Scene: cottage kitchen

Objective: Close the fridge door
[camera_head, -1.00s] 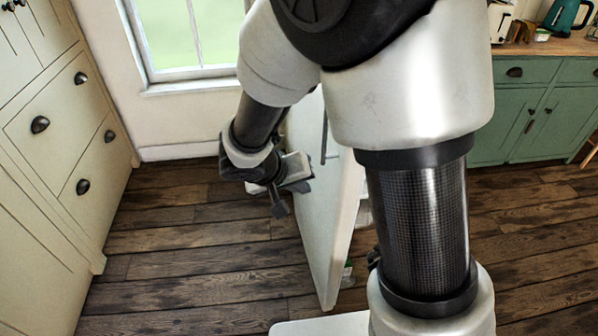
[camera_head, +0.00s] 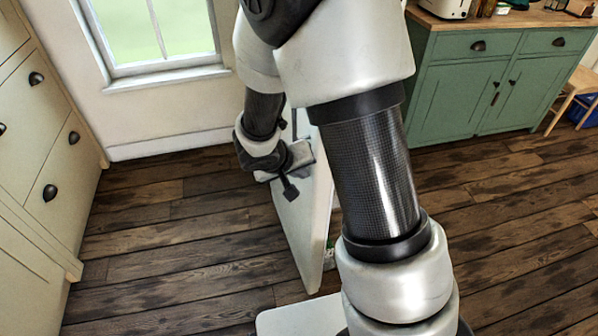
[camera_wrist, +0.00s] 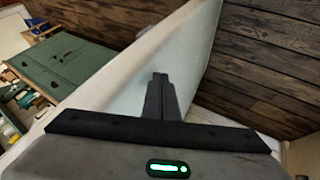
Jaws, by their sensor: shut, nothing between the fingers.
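The fridge door (camera_head: 307,232) stands open as a tall cream panel, seen from above and nearly edge-on in the head view. My arm hides part of it, and the fridge body cannot be made out. My gripper (camera_head: 289,190) is at the door's left face, near the upper part. In the wrist view the pale door face (camera_wrist: 125,72) fills the middle, and my shut, empty fingers (camera_wrist: 160,97) point at it. They are very close to the door; I cannot tell whether they touch.
Cream drawers (camera_head: 45,165) line the left side. A window (camera_head: 160,35) is in the far wall. A green cabinet (camera_head: 470,85) with a wooden top stands at the right, with a stool (camera_head: 572,95) beside it. Wooden floor (camera_head: 170,235) is clear left of the door.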

